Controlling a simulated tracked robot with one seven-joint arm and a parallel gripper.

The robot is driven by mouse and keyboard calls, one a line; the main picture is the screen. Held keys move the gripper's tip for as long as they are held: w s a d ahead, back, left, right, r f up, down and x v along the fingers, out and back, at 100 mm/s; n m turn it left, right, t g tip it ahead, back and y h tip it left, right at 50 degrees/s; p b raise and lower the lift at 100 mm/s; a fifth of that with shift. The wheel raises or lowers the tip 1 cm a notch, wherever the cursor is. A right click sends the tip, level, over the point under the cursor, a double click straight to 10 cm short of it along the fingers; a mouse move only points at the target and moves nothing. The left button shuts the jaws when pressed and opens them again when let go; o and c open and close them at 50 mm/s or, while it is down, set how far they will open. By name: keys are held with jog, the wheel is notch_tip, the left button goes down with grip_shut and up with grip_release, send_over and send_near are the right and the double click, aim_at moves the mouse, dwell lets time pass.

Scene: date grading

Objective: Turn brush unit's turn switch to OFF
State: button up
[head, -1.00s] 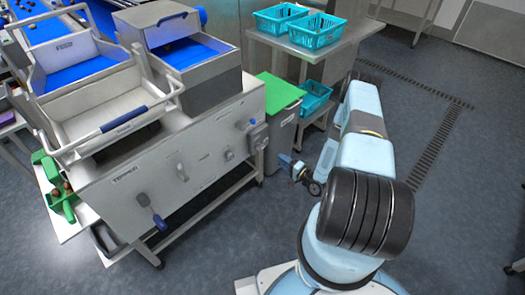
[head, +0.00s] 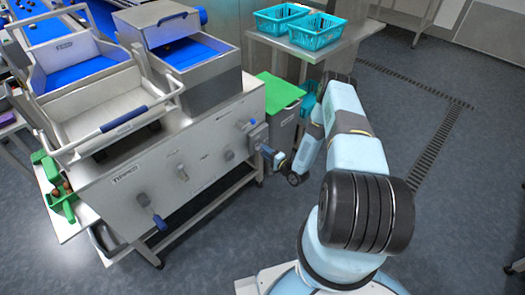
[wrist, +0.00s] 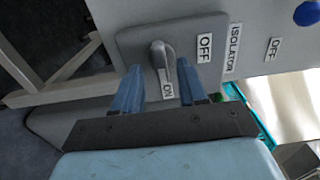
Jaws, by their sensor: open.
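In the wrist view a grey turn switch (wrist: 160,52) sits on a grey plate (wrist: 130,42). Its handle points toward the ON label (wrist: 167,91). An OFF label (wrist: 205,49) is to its right, beside an ISOLATOR label (wrist: 233,48). My gripper (wrist: 158,66) is open, with its blue fingers on either side of the handle; I cannot tell whether they touch it. In the head view my gripper (head: 268,152) is at the right end of the machine panel (head: 208,140), by the grey switch box (head: 258,136). No brush unit label is readable.
A blue knob (wrist: 307,13) and another OFF label (wrist: 274,48) are beyond the switch. Along the panel are a round grey knob (head: 229,155), a grey lever (head: 183,173) and a blue-handled lever (head: 159,222). A green-topped bin (head: 280,92) stands close behind.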

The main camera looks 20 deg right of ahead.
jog(key=shift+x, duration=1.15)
grip_shut()
